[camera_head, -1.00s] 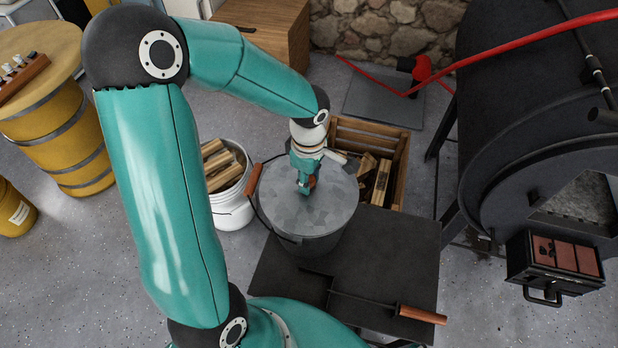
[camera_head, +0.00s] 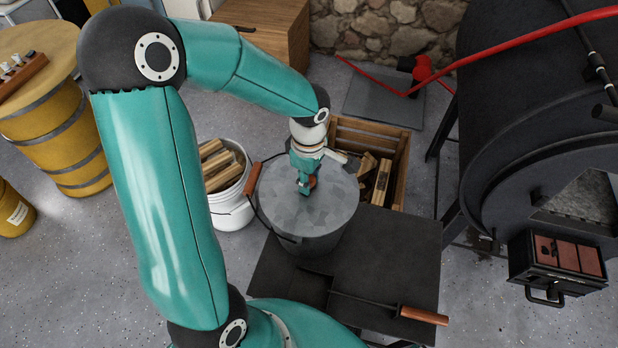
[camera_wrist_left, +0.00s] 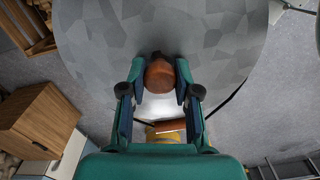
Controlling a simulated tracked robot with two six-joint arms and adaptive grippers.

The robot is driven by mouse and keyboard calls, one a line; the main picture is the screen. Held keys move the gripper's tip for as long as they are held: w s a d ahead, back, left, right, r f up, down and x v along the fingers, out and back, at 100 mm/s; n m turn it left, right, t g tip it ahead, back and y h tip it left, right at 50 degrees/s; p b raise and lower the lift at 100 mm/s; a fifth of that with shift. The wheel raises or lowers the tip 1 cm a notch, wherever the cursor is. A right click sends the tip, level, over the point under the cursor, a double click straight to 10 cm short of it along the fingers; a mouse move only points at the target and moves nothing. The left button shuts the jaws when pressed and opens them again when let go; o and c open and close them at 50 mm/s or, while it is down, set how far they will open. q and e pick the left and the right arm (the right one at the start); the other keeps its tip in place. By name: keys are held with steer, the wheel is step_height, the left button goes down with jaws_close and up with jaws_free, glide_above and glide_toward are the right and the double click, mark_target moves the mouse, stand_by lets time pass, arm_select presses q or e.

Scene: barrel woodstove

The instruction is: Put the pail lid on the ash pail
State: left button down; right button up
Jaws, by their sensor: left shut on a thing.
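The pail lid (camera_head: 325,205) is a round grey galvanized disc with a reddish-brown knob (camera_wrist_left: 159,75) at its middle. My left gripper (camera_head: 306,185) is shut on this knob from above, with a finger on each side in the left wrist view (camera_wrist_left: 160,88). The ash pail (camera_head: 318,243) is a grey metal pail on the dark table. The lid is over the pail's mouth and looks level; I cannot tell whether it rests fully on the rim. The pail's wire handle with a wooden grip (camera_head: 252,179) hangs out to the left. My right gripper is not in view.
A shovel with a wooden handle (camera_head: 423,315) lies on the dark table (camera_head: 395,258). A white bucket (camera_head: 234,214) of split wood stands left of the pail. A wooden crate (camera_head: 402,160) of logs is behind. The black barrel stove (camera_head: 520,110) stands at right.

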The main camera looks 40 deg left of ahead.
arm_select(q)
steer(key=shift+f+b, duration=0.1)
steer(key=shift+b, duration=0.35)
stand_by(0.4)
stand_by(0.3)
steer(key=c, duration=0.8)
jaws_free()
steer(key=shift+o, duration=0.4)
steer(key=shift+o, duration=1.4)
steer(key=shift+r+p, duration=2.25)
steer(key=shift+r, duration=1.3)
